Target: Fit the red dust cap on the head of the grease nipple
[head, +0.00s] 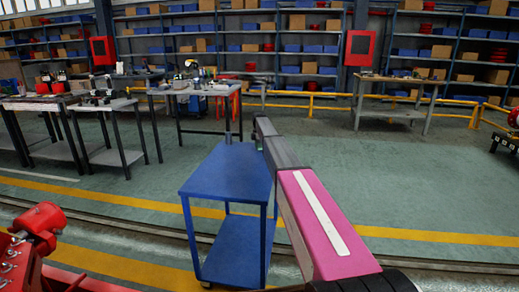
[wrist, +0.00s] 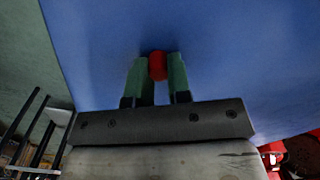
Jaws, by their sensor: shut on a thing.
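The red dust cap (wrist: 157,67) is between the two green fingers of my gripper (wrist: 159,62) in the wrist view. My gripper is shut on it, and the blue top of a trolley (wrist: 240,60) lies behind the cap. I cannot tell whether the cap touches that top. In the head view my arm reaches out over the right edge of the blue trolley (head: 222,180). The arm hides the cap there, and most of the gripper. I cannot make out the grease nipple in either view.
A small grey upright object (head: 228,137) shows at the trolley's far edge. Red machinery (head: 40,225) stands at the lower left. Workbenches (head: 110,105) stand at the back left and another bench (head: 405,85) at the back right. The green floor right of my arm is clear.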

